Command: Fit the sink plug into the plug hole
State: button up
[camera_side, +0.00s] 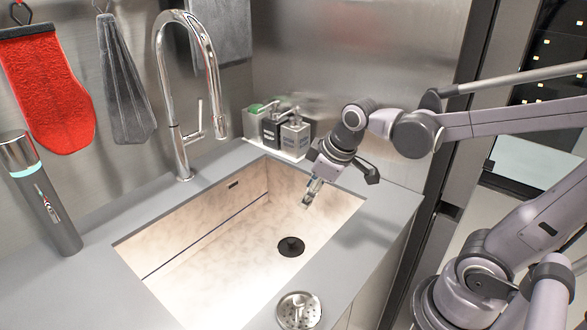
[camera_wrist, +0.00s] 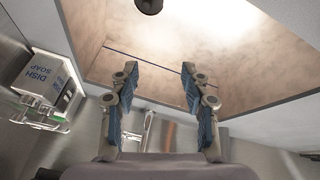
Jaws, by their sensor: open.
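The sink plug, a round metal strainer with holes and a central knob (camera_side: 298,311), sits on the grey counter at the sink's front edge. It is not in the wrist view. The plug hole (camera_side: 291,247) is a dark round spot in the sink floor; its inner detail is too dark to make out. It shows partly at the top edge of the wrist view (camera_wrist: 149,5). My gripper (camera_side: 306,200) hangs over the back right part of the sink, above and behind the hole. In the wrist view its two fingers (camera_wrist: 160,72) are apart with nothing between them.
The pale sink basin (camera_side: 205,250) is otherwise empty. A chrome tap (camera_side: 190,95) arches at the back left. Several soap dispensers (camera_side: 294,135) stand behind the sink near my wrist. A dark cylinder (camera_side: 45,200) stands at left; a red mitt (camera_side: 50,90) hangs above.

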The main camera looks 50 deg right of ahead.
jog(key=shift+s+a+r+m+t, duration=0.15)
jog(key=shift+s+a+m+t, duration=0.15)
jog(key=shift+s+m, duration=0.45)
jog(key=shift+s+a+r+m+t, duration=0.1)
jog(key=shift+s+a+m+t, duration=0.15)
jog(key=shift+s+m+t, duration=0.5)
jog(key=shift+s+a+r+m+t, duration=0.2)
jog(key=shift+s+m, duration=0.3)
jog(key=shift+s, duration=0.5)
